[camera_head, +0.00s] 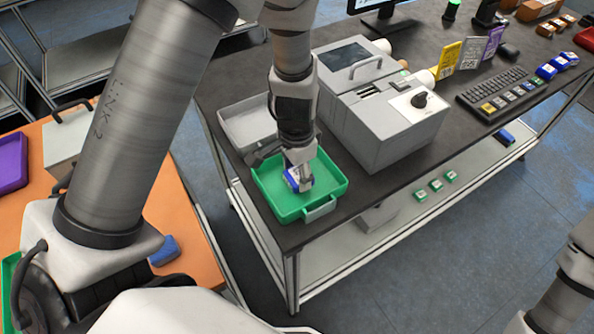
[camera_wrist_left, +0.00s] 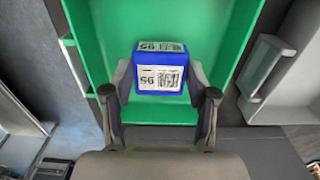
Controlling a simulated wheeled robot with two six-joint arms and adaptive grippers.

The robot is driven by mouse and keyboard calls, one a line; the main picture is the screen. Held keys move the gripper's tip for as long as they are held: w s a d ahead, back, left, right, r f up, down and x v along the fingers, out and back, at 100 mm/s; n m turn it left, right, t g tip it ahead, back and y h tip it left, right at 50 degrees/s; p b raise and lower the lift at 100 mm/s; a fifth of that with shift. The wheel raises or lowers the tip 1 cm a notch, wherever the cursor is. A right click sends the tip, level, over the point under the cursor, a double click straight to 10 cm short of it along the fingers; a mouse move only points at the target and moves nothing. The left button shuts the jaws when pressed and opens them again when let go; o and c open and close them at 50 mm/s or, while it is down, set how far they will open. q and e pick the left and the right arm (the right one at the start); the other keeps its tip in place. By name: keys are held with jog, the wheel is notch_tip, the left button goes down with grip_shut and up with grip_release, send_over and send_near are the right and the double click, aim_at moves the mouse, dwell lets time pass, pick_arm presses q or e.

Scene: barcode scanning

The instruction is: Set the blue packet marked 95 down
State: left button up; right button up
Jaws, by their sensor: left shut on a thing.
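The blue packet marked 95 (camera_wrist_left: 161,104) shows between the fingers in the left wrist view, with white barcode labels on two of its faces. My left gripper (camera_head: 301,176) is shut on it, inside the outline of the green tray (camera_head: 277,208) on the dark table. In the head view the packet (camera_head: 291,180) is partly hidden by the gripper. I cannot tell whether the packet touches the tray floor. The tray (camera_wrist_left: 105,40) holds nothing else that I can see. My right gripper is not in view; only part of my right arm shows at the right edge.
A grey tray (camera_head: 247,124) stands behind the green one. A grey machine (camera_head: 385,118) stands close on the right. Beyond it are a keyboard (camera_head: 497,91) and upright yellow, grey and purple packets. An orange table (camera_head: 183,238) is at the left.

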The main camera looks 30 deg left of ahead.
pick_arm(q)
jog(key=shift+w+a+f, duration=0.15)
jog(key=shift+w+f, duration=0.1)
jog(key=shift+f, duration=0.35)
jog(key=shift+c, duration=0.7)
jog(key=shift+s+d+r, duration=0.15)
jog(key=shift+s+d, duration=0.1)
jog(key=shift+s, duration=0.05)
jog(key=o, duration=1.3)
jog(key=shift+f, duration=0.2)
jog(key=shift+o, duration=1.2)
jog(key=shift+w+a, duration=0.1)
jog(key=shift+w, duration=0.1)
jog(key=shift+s, duration=0.1)
